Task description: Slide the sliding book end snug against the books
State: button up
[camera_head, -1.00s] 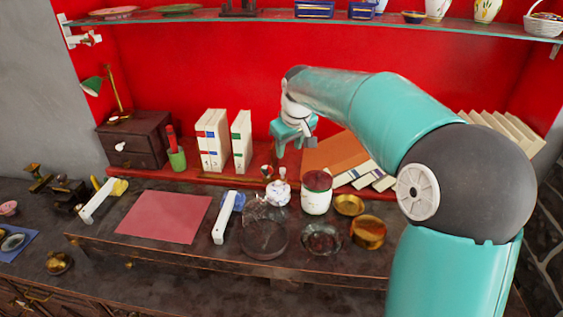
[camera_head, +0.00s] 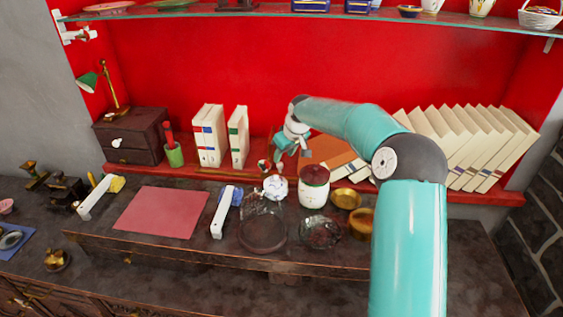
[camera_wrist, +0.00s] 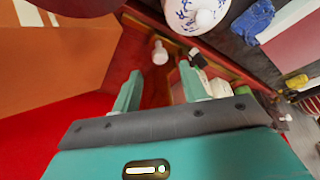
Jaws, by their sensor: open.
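Upright white binders (camera_head: 222,136) stand on the red shelf at centre left. More white books (camera_head: 470,145) lean in a row at the right, and an orange-brown book or panel (camera_head: 328,149) slants behind my arm. My gripper (camera_head: 279,158) is low over the shelf, right of the binders and apart from them. In the wrist view, my gripper (camera_wrist: 160,78) is open, with a small pale knob (camera_wrist: 160,52) showing between and beyond the fingers. I cannot clearly identify the sliding book end; a thin brass-brown strip (camera_head: 235,174) runs along the shelf below the binders.
A white-and-blue pot (camera_head: 276,187), a white jar with a dark red lid (camera_head: 314,186) and brass bowls (camera_head: 346,198) crowd the desk before my gripper. A glass shelf (camera_head: 220,14) crosses above.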

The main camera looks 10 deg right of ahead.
aim_at(280, 164)
jog(key=shift+x, duration=2.35)
grip_shut()
